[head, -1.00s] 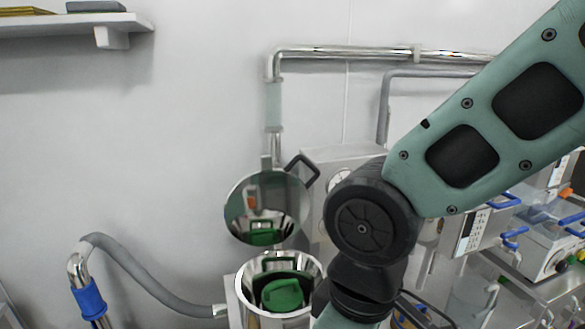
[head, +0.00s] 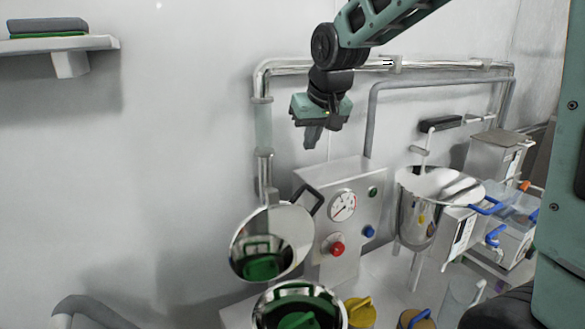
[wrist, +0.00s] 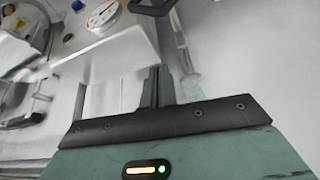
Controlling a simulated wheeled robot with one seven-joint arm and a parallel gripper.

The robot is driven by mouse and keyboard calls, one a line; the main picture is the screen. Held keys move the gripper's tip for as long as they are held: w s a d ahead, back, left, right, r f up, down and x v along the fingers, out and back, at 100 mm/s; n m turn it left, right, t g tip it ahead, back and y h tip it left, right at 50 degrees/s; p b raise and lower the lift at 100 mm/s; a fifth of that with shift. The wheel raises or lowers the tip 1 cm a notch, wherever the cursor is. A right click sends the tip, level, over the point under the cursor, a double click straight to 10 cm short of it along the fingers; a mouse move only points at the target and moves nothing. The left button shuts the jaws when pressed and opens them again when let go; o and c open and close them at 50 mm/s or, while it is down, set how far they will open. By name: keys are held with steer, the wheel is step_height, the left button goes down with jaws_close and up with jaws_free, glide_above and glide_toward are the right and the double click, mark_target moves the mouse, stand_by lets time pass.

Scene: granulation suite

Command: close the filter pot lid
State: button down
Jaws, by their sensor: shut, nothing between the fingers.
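The filter pot (head: 335,294) is a shiny steel pot at the bottom of the head view, cut off by the frame edge, with a green object (head: 298,320) inside it. Its round mirror-like lid (head: 290,228) stands open, tilted up behind the mouth, and reflects the green object. A black loop handle (head: 313,198) sticks out at the lid's upper right. My gripper (head: 312,142) hangs above the lid and handle, fingers down, clear of both. Its fingers (wrist: 157,88) are together and empty in the wrist view, with part of the black handle (wrist: 150,6) at the top edge.
A grey control box (head: 350,215) with a gauge (head: 343,205) and buttons stands right of the lid. Steel pipes (head: 330,61) run along the wall behind my gripper. A second steel vessel (head: 415,215) stands further right. A wall shelf (head: 65,45) is at upper left.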

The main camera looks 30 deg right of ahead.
step_height(320, 180, down, 9)
steer(key=p, duration=0.4)
steer(key=shift+w+f, duration=0.15)
steer(key=shift+f, duration=0.05)
stand_by(0.4)
